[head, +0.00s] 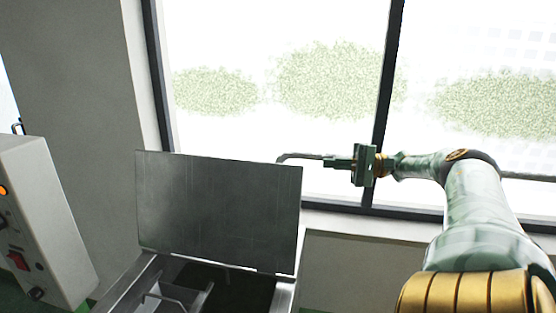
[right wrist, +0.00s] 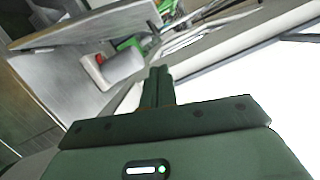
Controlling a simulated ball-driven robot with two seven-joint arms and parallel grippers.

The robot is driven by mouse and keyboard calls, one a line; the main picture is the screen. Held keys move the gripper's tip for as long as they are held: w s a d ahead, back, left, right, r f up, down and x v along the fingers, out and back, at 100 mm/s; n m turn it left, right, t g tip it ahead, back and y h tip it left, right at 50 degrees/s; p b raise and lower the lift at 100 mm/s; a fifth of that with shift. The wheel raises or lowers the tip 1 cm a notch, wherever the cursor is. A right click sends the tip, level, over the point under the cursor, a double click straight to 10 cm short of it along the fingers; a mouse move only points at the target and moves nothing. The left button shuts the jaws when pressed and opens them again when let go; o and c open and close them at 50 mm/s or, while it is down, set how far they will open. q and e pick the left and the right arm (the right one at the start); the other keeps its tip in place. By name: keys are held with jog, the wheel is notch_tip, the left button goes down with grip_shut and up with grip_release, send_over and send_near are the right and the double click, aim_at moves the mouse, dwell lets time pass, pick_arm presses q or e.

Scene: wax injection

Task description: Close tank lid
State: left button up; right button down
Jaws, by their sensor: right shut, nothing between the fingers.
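The tank lid (head: 218,210) is a flat dark grey metal panel, standing open and nearly upright at the back of the tank. The tank (head: 122,284) is below it at the bottom of the head view, its top open. My right gripper (head: 328,162) is to the right of the lid's upper right corner, pointing left, with a visible gap to the lid in the picture. Its fingers are shut and empty; they also show together in the right wrist view (right wrist: 158,80). My left gripper is not in view.
A grey control box (head: 40,225) with an orange light and a red switch stands at the left. A thin dark bar (head: 300,155) runs behind my right gripper before the window (head: 270,70). Inside the tank is a metal handle-like frame (head: 165,299).

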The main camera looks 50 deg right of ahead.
jog(key=w+a+r+p, duration=0.2)
jog(key=w+a+p, duration=0.2)
jog(key=a, duration=0.6)
jog(key=p, duration=0.2)
jog(key=shift+p, duration=0.3)
jog(key=shift+d, duration=0.1)
jog(key=shift+r, duration=0.1)
